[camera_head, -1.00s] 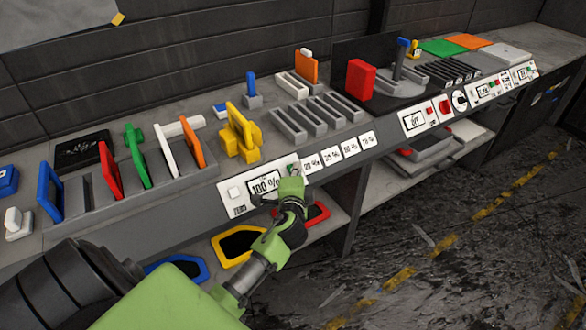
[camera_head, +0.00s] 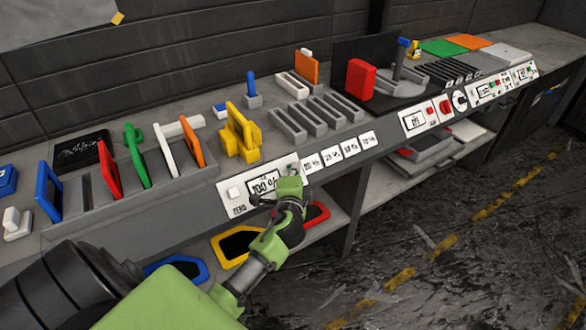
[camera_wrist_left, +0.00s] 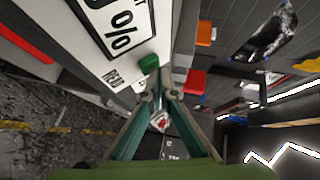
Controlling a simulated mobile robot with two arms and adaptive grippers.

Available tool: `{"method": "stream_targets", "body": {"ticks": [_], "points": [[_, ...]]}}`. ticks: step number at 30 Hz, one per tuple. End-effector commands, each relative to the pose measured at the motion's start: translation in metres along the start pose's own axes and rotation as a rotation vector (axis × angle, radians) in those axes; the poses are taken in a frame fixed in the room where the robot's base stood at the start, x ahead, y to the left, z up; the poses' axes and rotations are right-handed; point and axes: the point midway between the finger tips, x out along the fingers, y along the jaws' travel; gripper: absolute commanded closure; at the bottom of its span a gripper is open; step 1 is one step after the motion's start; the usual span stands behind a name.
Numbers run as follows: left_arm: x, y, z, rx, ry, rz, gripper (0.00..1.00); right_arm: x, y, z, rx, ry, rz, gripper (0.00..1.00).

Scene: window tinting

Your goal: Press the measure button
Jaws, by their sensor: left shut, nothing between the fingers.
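The meter panel (camera_head: 235,200) is white, with a display (camera_head: 264,184) reading 100 %, and is set in the front of the bench. A small green button (camera_wrist_left: 148,62) sits beside the display, next to a label that seems to say READ in the left wrist view. My left gripper (camera_head: 290,186) is shut and empty, in front of the panel's right end. In the left wrist view its fingertips (camera_wrist_left: 154,78) are right at the green button, overlapping its edge. I cannot tell whether they touch it. My right gripper is not in view.
A white button (camera_head: 234,193) marked ZERO is at the panel's left end. Coloured frames stand in the rack above, and a yellow holder (camera_head: 240,140) stands behind the panel. White labels (camera_head: 332,156) run to the right. A lower shelf (camera_head: 385,180) lies under the bench.

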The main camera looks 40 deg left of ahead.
Motion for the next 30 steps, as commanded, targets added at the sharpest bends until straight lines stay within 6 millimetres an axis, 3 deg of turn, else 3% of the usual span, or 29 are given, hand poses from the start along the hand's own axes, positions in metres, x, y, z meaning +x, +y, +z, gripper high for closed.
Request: {"method": "stream_targets", "body": {"ticks": [20,30], "points": [[0.003,0.002,0.003,0.000,-0.002,0.000,1.00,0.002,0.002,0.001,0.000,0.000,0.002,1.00],[-0.008,-0.007,-0.005,0.001,-0.001,0.001,1.00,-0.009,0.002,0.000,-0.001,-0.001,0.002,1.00]]}}
